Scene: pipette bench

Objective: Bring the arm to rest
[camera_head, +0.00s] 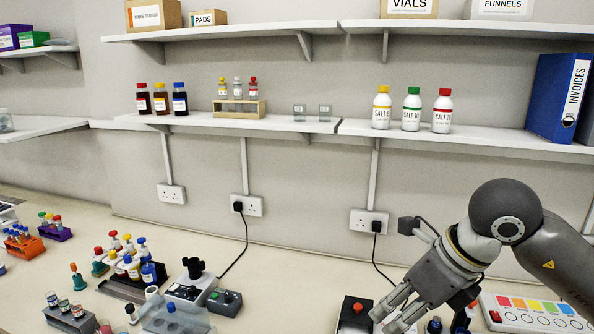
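My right arm comes in from the right edge, and its gripper (387,318) hangs over the front right of the bench, pointing down and to the left. Its grey fingers show side-on close to each other, and I cannot tell whether they are open or shut. No held object is clearly visible between them. My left arm and gripper are not in view.
A black box with a red button (354,316) stands just left of the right gripper's fingers. A panel with coloured labels (535,314) lies to the right. Bottles in a dark rack (128,288) and a grey device (190,285) stand left. Bare bench (300,270) lies between.

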